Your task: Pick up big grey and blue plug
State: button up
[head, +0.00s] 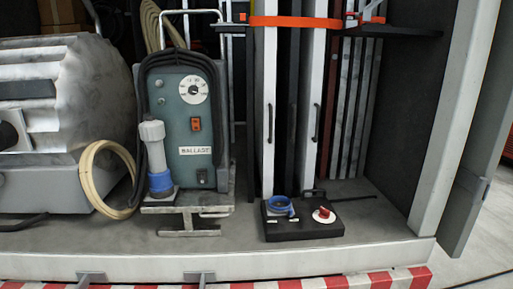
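The big grey and blue plug (156,157) stands upright at the left front of a grey-green control box. Its pale grey body is on top and its blue collar is at the bottom. It appears to rest on the box's lower ledge, close against the box's front. A thick black cable runs around the box and down behind the plug. My gripper does not show in the head view.
A large grey machine (66,115) stands left, with a cream hose loop (84,175) between it and the box. A black unit (303,220) with a blue socket and red knob lies right. White panels (270,120) stand behind it. The truck-bed edge (300,262) runs along the front.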

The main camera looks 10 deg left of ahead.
aim_at(152, 130)
jog(key=u, duration=1.4)
